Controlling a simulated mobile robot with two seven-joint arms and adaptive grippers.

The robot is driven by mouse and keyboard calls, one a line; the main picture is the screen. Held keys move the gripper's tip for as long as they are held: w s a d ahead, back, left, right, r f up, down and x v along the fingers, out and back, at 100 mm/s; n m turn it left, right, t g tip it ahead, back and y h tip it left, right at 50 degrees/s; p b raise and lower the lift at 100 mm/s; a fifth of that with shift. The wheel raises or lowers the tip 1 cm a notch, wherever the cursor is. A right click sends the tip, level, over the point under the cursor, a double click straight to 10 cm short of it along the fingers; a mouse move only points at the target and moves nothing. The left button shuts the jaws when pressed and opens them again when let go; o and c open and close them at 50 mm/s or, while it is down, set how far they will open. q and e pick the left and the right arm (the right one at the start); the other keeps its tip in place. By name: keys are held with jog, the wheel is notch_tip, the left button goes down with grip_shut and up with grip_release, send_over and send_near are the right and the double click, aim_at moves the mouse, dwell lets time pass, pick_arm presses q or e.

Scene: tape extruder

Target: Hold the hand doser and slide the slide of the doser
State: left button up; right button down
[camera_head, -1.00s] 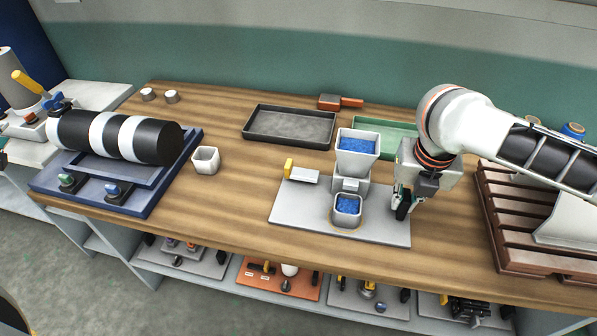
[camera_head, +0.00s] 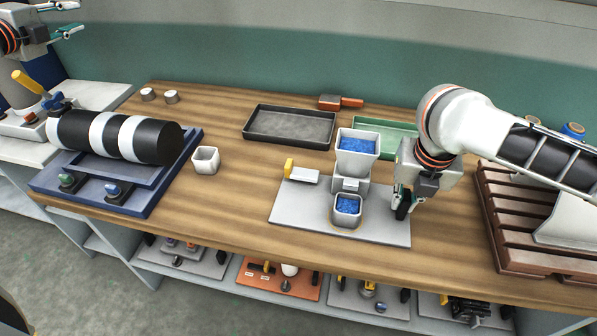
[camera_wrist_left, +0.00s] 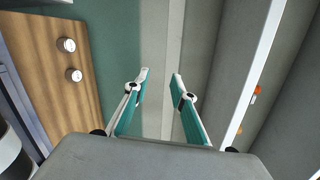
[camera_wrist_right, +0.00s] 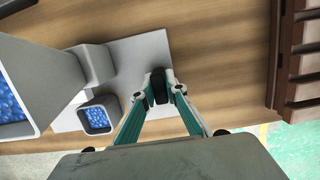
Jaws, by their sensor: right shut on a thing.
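The hand doser has a hopper (camera_head: 357,150) of blue pellets above a cup (camera_head: 348,208) of blue pellets, on a grey base plate (camera_head: 300,215). Its slide (camera_head: 303,175), with a yellow end (camera_head: 288,167), sticks out to the left. My right gripper (camera_head: 404,206) is shut on a black upright handle (camera_wrist_right: 159,86) at the plate's right side. The hopper (camera_wrist_right: 22,90) and cup (camera_wrist_right: 97,115) also show in the right wrist view. My left gripper (camera_head: 77,17) is open and empty at the far upper left, well away from the doser; the left wrist view (camera_wrist_left: 159,82) shows its fingers apart.
A striped black roller machine (camera_head: 120,137) on a blue base and a small white cup (camera_head: 206,160) stand left of the doser. A black tray (camera_head: 290,125) and green tray (camera_head: 385,133) lie behind. A brown slatted pallet (camera_head: 500,215) is at right.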

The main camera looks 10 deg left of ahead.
pick_arm(q)
jog(key=d+r+m+g+h, duration=0.1)
jog(key=d+r+m+h, duration=0.3)
jog(key=d, duration=0.8)
jog(key=d+r+m+g+h, duration=0.25)
jog(key=d+r+h, duration=0.35)
jog(key=d, duration=0.7)
jog(key=m+g+y, duration=0.3)
jog(key=m+g, duration=0.5)
jog(key=g, duration=0.2)
send_over(288, 164)
jog(key=w+a, duration=0.2)
notch_tip(288, 164, down, 22)
jog(key=shift+s+d+f+m+y, duration=0.4)
jog(key=shift+f+y, duration=0.45)
jog(key=shift+f, duration=1.55)
jog(key=shift+s+d+f+m+y, duration=0.45)
jog(key=shift+f+y, duration=0.45)
jog(key=shift+f, duration=1.45)
jog(key=shift+s+d+f+m+y, duration=0.25)
jog(key=shift+f+m+y, duration=0.45)
jog(key=shift+f, duration=1.7)
